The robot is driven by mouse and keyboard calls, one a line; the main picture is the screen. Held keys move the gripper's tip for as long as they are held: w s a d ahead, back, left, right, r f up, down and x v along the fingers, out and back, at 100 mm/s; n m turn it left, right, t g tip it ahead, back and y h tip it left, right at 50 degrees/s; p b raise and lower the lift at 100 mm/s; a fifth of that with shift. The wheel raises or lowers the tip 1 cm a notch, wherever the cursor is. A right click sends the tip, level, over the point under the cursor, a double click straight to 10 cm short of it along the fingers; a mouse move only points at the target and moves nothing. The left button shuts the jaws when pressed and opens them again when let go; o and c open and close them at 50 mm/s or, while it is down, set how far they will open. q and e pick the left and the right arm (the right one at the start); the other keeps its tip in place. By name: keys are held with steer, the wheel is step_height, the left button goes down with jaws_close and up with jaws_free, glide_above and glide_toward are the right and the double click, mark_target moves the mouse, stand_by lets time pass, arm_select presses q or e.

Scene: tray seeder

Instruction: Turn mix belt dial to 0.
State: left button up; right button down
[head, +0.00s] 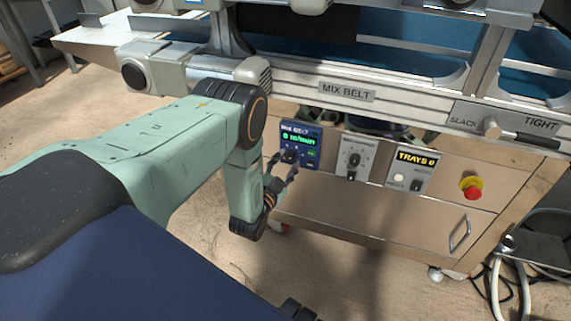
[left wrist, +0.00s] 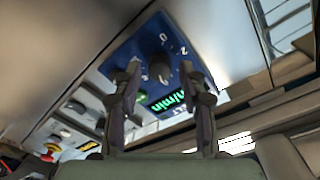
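The mix belt dial is a dark round knob (head: 290,156) on a blue panel (head: 313,160) with a green lit readout, which seems to start with 0. The panel is on the front of the machine, below the MIX BELT label. The left wrist view shows the knob (left wrist: 157,66) and white scale digits on the panel (left wrist: 177,32). My left gripper (head: 284,166) is at the panel with its fingers apart. In the left wrist view its fingers (left wrist: 160,75) appear on either side of the knob, with gaps visible; contact is not clear. My right gripper is not in view.
Right of the panel are a grey dial plate (head: 354,158), a TRAYS counter box (head: 412,172) and a red emergency button (head: 471,187). A SLACK/TIGHT lever (head: 493,129) is above them. A drawer handle (head: 460,233) is lower right. Cables lie on the floor at far right.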

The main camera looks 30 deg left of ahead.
arm_select(q)
jaws_close()
stand_by(0.4)
